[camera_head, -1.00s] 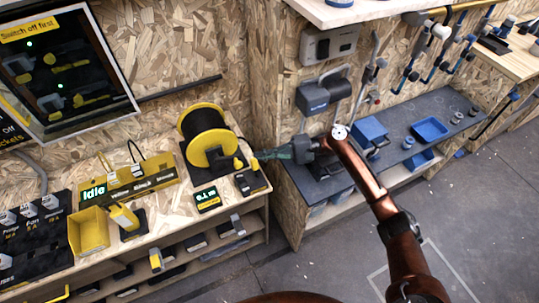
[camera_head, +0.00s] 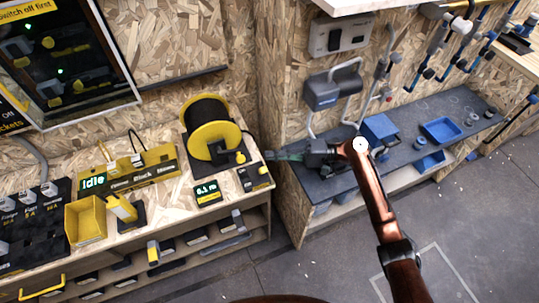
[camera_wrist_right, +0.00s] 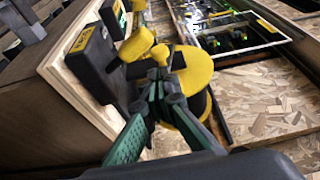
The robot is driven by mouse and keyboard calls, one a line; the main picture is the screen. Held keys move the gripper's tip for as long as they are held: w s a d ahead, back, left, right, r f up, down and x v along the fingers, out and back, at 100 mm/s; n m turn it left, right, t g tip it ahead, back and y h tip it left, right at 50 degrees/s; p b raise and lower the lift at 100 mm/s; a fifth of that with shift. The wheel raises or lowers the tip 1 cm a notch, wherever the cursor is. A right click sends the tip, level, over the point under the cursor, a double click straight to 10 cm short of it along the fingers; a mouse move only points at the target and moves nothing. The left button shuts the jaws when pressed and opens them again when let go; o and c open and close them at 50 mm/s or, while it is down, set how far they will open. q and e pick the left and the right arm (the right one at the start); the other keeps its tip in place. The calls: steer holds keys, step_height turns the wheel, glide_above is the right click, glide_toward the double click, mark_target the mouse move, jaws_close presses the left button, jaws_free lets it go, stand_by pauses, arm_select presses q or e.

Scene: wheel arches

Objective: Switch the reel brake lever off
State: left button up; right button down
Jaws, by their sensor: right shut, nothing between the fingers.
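The reel (camera_head: 212,130) is a black drum with a yellow flange on the bench at the left; it also shows in the right wrist view (camera_wrist_right: 200,85), partly behind my fingers. A small black box with a yellow label (camera_head: 253,179) sits at its right, near the bench edge. A yellow lever-like handle shows by this box in the right wrist view (camera_wrist_right: 136,45); its exact setting is hard to tell. My right gripper (camera_head: 271,157) is shut and empty, just right of the reel and box. Its green fingertips (camera_wrist_right: 160,76) meet in front of the yellow parts. My left gripper is out of view.
A small display (camera_head: 207,191) stands in front of the reel. A yellow bin (camera_head: 86,220) and a panel reading "Idle" (camera_head: 130,170) are further left. A dark shelf with blue trays (camera_head: 440,130) lies right, under my right arm. The grey floor is clear.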

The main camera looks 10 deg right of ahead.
steer(key=d, duration=1)
steer(key=shift+s+d, duration=0.35)
